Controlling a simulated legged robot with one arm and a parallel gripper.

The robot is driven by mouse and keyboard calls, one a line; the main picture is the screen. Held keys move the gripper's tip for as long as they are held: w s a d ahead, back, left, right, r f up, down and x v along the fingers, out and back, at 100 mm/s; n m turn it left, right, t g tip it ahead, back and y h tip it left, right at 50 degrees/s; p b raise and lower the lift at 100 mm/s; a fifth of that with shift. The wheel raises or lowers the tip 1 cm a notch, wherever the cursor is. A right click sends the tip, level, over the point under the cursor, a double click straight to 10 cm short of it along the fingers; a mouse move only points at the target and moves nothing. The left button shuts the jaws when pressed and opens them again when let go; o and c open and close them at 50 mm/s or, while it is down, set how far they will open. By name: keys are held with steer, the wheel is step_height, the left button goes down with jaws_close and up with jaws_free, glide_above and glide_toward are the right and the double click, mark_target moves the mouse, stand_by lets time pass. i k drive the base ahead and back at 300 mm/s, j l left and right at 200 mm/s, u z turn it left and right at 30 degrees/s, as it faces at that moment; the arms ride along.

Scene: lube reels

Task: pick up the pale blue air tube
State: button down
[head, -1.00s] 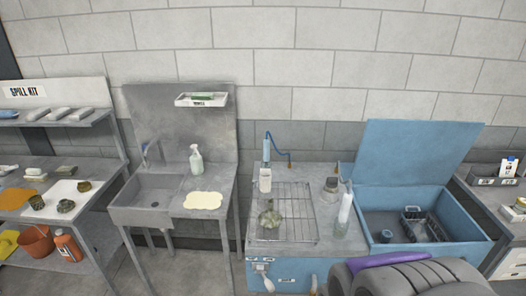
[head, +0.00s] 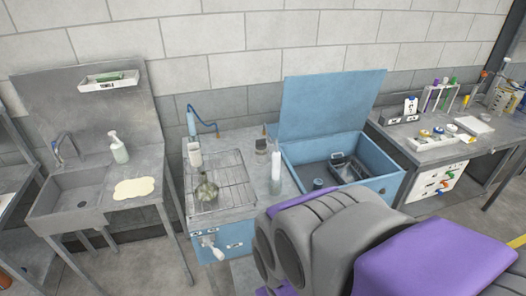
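A pale blue upright tube (head: 191,122) stands at the back left of the blue parts washer, with a thin darker blue hose (head: 209,126) curving right from its top. A clear pale cylinder (head: 276,172) stands near the washer's middle. I cannot tell for sure which thing is the air tube. My grey and purple arm fills the lower right and covers part of the washer's front. My gripper is not in view.
The washer's wire rack (head: 222,188) holds a greenish metal part (head: 206,190). Its blue lid (head: 330,103) stands open over a basin. A sink (head: 70,198) with a spray bottle (head: 118,148) is left. A grey bench (head: 425,130) with small items is right. Bare floor shows in front.

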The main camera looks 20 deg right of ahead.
mark_target(192, 129)
steer(key=i+j+z, duration=0.25)
steer(key=j, duration=0.4)
steer(key=i+j+z, duration=0.1)
steer(key=i+j, duration=0.15)
steer(key=i+j+z, duration=0.1)
steer(key=j, duration=0.35)
steer(key=i, duration=0.05)
